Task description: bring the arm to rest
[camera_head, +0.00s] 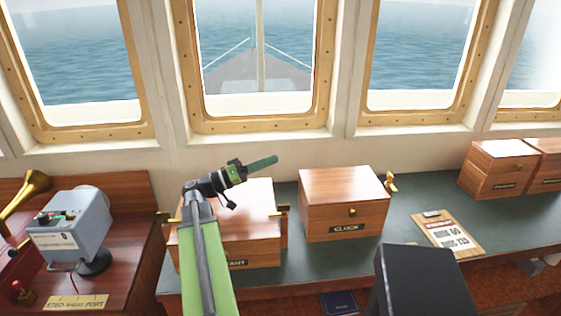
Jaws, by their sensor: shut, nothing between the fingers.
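My arm rises from the bottom of the head view, with a green link and a dark wrist. My gripper (263,162) points right and slightly up. Its green fingers are together with nothing between them. It shows in front of and above the left wooden box, apart from the window wall as far as I can tell. My arm hides part of that box and its label.
A left wooden box (257,221) and a box labelled CLOCK (343,200) stand on the green counter (425,200). More boxes (497,168) stand at right. A clipboard (447,232) lies on the counter. A grey device (72,230) stands left. A dark block (423,283) is in front.

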